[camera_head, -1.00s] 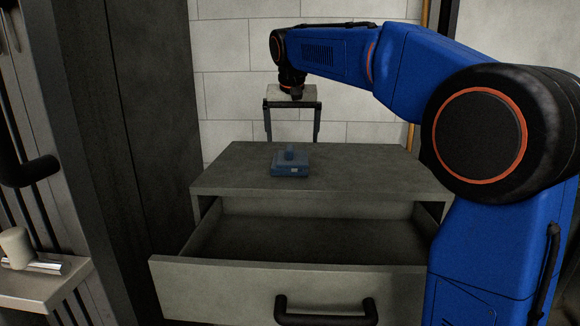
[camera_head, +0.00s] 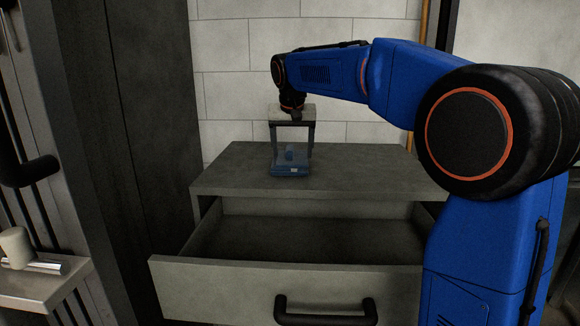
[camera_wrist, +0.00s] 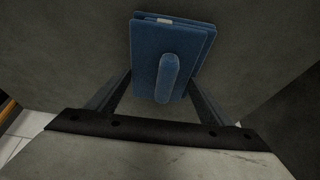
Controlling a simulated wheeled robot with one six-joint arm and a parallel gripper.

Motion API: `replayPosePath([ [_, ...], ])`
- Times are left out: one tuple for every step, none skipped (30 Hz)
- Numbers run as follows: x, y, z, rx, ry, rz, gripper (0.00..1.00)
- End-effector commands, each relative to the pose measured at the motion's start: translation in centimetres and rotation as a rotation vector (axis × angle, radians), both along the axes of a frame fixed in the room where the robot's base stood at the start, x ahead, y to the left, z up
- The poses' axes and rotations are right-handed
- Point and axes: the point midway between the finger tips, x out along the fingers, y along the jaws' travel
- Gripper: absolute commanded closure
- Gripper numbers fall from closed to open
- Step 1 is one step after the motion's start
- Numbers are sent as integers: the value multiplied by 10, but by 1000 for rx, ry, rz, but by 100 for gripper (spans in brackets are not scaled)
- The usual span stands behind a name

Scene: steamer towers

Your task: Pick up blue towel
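The blue towel (camera_head: 291,170) is folded into a flat block with a small white tag, and a rounded blue piece stands up from its top. It lies on the grey top of the drawer cabinet. It also shows in the wrist view (camera_wrist: 185,42), near the top centre. My gripper (camera_head: 291,158) points down over the towel. Its fingers are apart, one on each side of the towel's raised piece. In the wrist view my gripper (camera_wrist: 160,82) shows a gap between each finger and that piece. The fingertips are partly hidden behind the towel.
The cabinet top (camera_head: 370,175) is otherwise bare. An open, empty drawer (camera_head: 310,240) juts out below it, with a black handle (camera_head: 325,313). A white brick wall (camera_head: 235,95) stands close behind. A dark tall panel (camera_head: 130,130) is at the left.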

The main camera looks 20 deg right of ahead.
Motion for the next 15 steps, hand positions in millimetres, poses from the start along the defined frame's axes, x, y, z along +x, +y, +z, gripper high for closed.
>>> replayPosePath([
  [0,0,0,0,0,0,52],
  [0,0,0,0,0,0,58],
  [0,0,1,0,-1,0,58],
  [0,0,1,0,-1,0,58],
  [0,0,1,0,-1,0,58],
  [0,0,1,0,-1,0,58],
  [0,0,1,0,-1,0,58],
  [0,0,1,0,-1,0,58],
  [0,0,1,0,-1,0,58],
  [0,0,2,0,-1,0,58],
  [0,0,3,0,-1,0,58],
  [0,0,4,0,-1,0,58],
  [0,0,6,0,-1,0,58],
  [0,0,8,0,-1,0,58],
  [0,0,11,0,-1,0,58],
])
